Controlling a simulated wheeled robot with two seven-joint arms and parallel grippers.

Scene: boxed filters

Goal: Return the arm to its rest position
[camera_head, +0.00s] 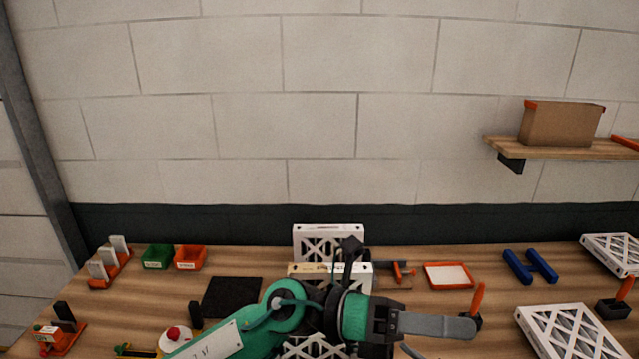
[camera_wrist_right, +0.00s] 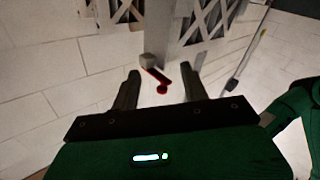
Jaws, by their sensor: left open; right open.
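My left arm, green and black, reaches in from the bottom of the head view, across the middle of the table. Its gripper (camera_head: 468,327) points right, with grey fingers seen side-on above the front of the table; nothing shows in it. My right gripper (camera_wrist_right: 160,77) shows only in the right wrist view, its two dark fingers apart with a gap between them. No object is held in that gap. A small red and dark thing (camera_wrist_right: 161,85) shows beyond the fingers.
White lattice filters (camera_head: 328,240) stand behind my left arm; another filter (camera_head: 572,332) lies at front right. An orange-handled tool (camera_head: 478,300) stands near the left fingertips. A black mat (camera_head: 232,297), green bin (camera_head: 157,256) and orange bin (camera_head: 190,258) are left. A shelf (camera_head: 560,149) holds a cardboard box (camera_head: 562,124).

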